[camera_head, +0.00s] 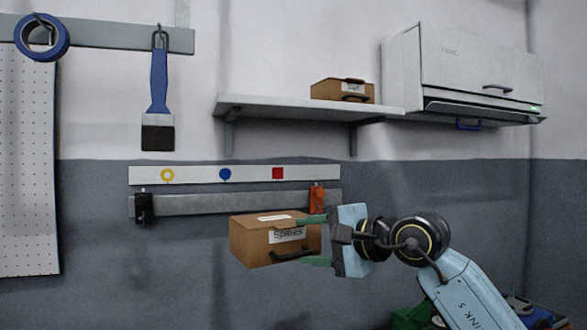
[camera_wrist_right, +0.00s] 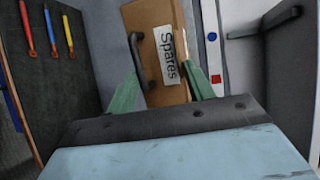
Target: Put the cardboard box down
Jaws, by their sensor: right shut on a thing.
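The cardboard box (camera_head: 262,246) is brown, with a dark handle and a white label reading "Spares". My right gripper (camera_head: 318,240) is shut on it, with green fingers at its right end, and holds it in the air in front of the grey lower wall. In the right wrist view the box (camera_wrist_right: 158,85) sits between the two green fingers (camera_wrist_right: 160,95), its handle to the left of the label. A second, similar brown box (camera_head: 342,91) rests on the wall shelf (camera_head: 270,101). My left gripper is not in view.
The shelf's left part is clear. A white cabinet (camera_head: 460,62) hangs to its right. Below is a strip with yellow, blue and red marks (camera_head: 200,174) above a grey rail (camera_head: 228,203) with black and orange clips. A brush (camera_head: 158,100) and blue tape (camera_head: 62,38) hang at left.

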